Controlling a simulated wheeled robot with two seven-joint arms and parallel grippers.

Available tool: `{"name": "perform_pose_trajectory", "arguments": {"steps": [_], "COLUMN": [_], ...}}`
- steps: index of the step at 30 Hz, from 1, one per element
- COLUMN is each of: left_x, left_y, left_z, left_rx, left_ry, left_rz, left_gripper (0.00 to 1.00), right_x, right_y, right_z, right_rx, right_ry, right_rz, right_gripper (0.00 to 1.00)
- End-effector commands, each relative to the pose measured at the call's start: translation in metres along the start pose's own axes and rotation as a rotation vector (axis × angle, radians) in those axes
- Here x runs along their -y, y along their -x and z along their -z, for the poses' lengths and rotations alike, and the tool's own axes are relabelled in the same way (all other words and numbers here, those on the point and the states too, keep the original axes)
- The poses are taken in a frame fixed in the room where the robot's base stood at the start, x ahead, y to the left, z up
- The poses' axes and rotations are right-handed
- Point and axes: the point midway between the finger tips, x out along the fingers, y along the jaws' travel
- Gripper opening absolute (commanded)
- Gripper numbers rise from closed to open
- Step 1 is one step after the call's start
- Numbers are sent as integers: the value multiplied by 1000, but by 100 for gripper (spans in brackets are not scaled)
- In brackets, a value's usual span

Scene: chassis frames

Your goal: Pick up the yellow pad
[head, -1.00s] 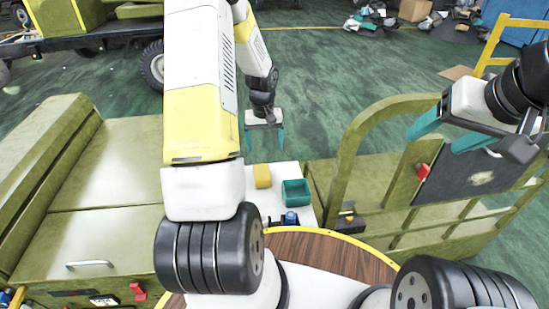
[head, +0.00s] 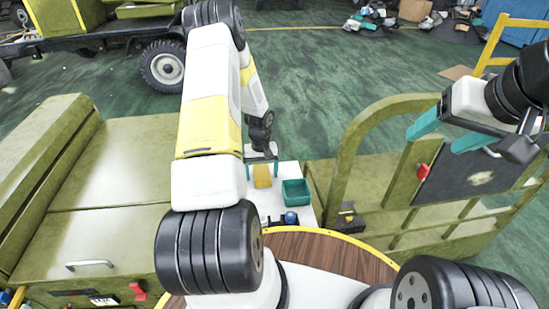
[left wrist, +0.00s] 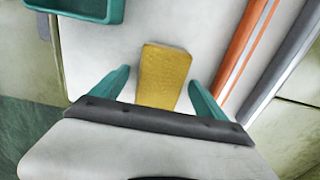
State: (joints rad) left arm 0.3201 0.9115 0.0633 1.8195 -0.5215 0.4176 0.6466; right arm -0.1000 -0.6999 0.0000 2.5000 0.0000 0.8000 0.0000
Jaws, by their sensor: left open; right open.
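The yellow pad (head: 262,176) lies on a white surface (head: 262,203) to the left of a teal tray. In the left wrist view the yellow pad (left wrist: 164,76) lies between the two teal fingers of my left gripper (left wrist: 158,90), with a gap on each side. My left gripper (head: 262,168) is open over the pad, and in the head view its fingers show at either side of the pad. Its height above the surface is hard to tell. My right gripper (head: 446,137) is open and empty at the right, far from the pad.
The teal tray (head: 296,193) stands right of the pad; its corner shows in the left wrist view (left wrist: 88,8). A small blue-topped item (head: 290,218) is in front of it. An olive frame (head: 345,165) rises to the right, and an olive box (head: 110,165) stands to the left.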

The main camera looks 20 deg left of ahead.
Motion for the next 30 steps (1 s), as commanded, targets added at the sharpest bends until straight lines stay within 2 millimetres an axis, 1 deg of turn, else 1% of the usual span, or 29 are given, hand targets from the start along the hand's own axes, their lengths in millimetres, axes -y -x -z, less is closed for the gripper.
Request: {"name": "perform_pose_trajectory", "arguments": {"steps": [5, 6, 8, 9, 15, 23, 26, 30], "left_x": [0, 0, 0, 0, 0, 0, 0, 0], "left_y": [0, 0, 0, 0, 1, 4, 15, 43], "left_z": [0, 0, 0, 0, 0, 1, 2, 2], "left_rx": [-1, -1, -1, -1, -1, -2, -5, -7], "left_ry": [0, 0, 0, 0, 0, 1, 1, 1], "left_rz": [0, 0, 0, 0, 0, 0, -1, -1], "left_gripper": [85, 77, 65, 57, 19, 19, 19, 19], "right_x": [0, 0, 0, 0, 0, 0, 0, 0], "right_y": [0, 0, 0, 0, 0, 0, 0, 0], "right_z": [0, 0, 0, 0, 0, 0, 0, 0], "right_rx": [0, 0, 0, 0, 0, 0, 0, 0], "right_ry": [0, 0, 0, 0, 0, 0, 0, 0], "right_rz": [0, 0, 0, 0, 0, 0, 0, 0], "right_gripper": [67, 67, 67, 67, 67, 67, 67, 67]}}
